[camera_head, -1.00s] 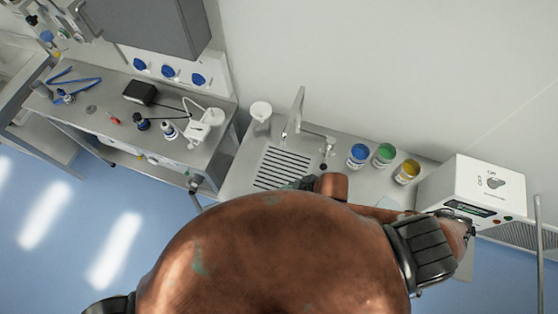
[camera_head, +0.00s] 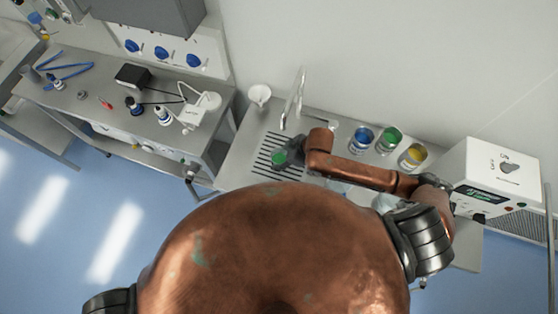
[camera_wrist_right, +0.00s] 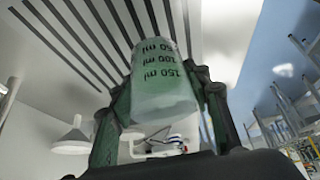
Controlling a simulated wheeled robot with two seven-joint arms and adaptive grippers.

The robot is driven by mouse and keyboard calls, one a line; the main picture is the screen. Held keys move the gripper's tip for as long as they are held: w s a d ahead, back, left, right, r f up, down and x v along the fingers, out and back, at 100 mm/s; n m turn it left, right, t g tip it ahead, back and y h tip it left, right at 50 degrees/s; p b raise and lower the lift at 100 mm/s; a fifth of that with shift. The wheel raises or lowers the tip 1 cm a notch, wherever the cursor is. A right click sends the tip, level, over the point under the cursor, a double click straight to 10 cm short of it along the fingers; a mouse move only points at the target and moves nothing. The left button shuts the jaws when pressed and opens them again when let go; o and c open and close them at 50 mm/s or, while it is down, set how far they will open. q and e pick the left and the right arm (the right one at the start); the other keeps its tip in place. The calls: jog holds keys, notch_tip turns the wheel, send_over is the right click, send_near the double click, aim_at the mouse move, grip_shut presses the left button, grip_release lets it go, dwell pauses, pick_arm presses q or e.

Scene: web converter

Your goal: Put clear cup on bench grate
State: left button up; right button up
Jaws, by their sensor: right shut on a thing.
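My right gripper (camera_head: 288,154) is over the bench grate (camera_head: 268,150), a set of dark slots in the bench top. In the right wrist view, my right gripper (camera_wrist_right: 160,110) is shut on the clear cup (camera_wrist_right: 160,80). The cup has a greenish tint and printed ml marks, and its sides lie between the two fingers. The slots of the grate (camera_wrist_right: 95,35) show beyond the cup. In the head view the cup (camera_head: 280,158) is small and partly hidden by the gripper. I cannot tell whether it touches the grate. My left gripper is not in view.
A tap (camera_head: 292,100) stands behind the grate, with a white funnel-like vessel (camera_head: 259,95) to its left. Blue (camera_head: 362,138), green (camera_head: 389,140) and yellow (camera_head: 413,156) containers stand at right, near a white device (camera_head: 495,175). A side bench (camera_head: 120,105) is at left.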

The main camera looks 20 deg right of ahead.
aim_at(279, 162)
jog(key=shift+w+f, duration=0.25)
jog(key=shift+w+f+p, duration=0.1)
jog(key=shift+f+p, duration=0.35)
jog(key=shift+f, duration=1.25)
jog(key=o, duration=1.4)
jog(key=shift+f, duration=0.1)
jog(key=shift+c, duration=0.2)
jog(key=v, duration=1.2)
jog(key=shift+b, duration=0.4)
jog(key=shift+w, duration=0.1)
